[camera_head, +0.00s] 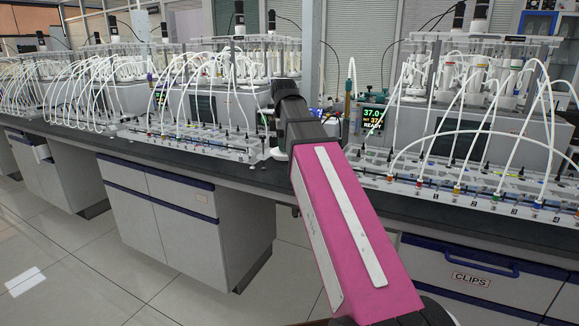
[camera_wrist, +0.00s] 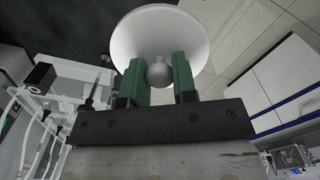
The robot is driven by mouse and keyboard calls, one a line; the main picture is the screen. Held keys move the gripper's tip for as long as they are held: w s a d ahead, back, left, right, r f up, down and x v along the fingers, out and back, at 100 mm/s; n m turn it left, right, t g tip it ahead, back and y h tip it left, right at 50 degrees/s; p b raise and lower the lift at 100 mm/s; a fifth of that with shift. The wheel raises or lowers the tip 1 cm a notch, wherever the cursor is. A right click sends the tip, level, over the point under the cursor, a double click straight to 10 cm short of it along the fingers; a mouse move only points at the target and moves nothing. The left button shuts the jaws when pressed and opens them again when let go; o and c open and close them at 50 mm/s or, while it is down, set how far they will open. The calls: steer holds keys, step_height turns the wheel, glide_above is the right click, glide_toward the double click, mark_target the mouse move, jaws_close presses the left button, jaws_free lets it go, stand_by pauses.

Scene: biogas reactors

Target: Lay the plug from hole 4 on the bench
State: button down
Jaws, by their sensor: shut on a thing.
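A white plug (camera_wrist: 158,32) with a wide round disc and a small ball-shaped knob shows in the wrist view. My gripper (camera_wrist: 159,74) has its two green fingers shut on the knob, with the disc beyond the fingertips. Dark bench surface also shows beyond the plug in the wrist view. I cannot tell which hole is hole 4 or see it.
Reactor units with white tubes and jars (camera_head: 475,85) stand along the bench at left and right. Clear racks with tube ends (camera_head: 200,140) lie in front of them. A narrow dark strip along the front edge is free. A drawer marked CLIPS (camera_head: 470,279) is below right.

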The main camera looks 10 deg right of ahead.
steer(key=w+d+f, duration=0.1)
steer(key=w+f, duration=0.1)
steer(key=w, duration=0.1)
steer(key=w+d+f, duration=0.1)
steer(key=w+f, duration=0.1)
steer(key=w, duration=0.1)
steer(key=w+d+f, duration=0.1)
steer(key=w+f, duration=0.1)
steer(key=w, duration=0.2)
steer(key=shift+d+f, duration=0.15)
steer(key=shift+d, duration=0.25)
steer(key=shift+f, duration=2.05)
steer(key=shift+f, duration=0.1)
steer(key=c, duration=0.9)
jaws_free()
step_height(320, 180, up, 12)
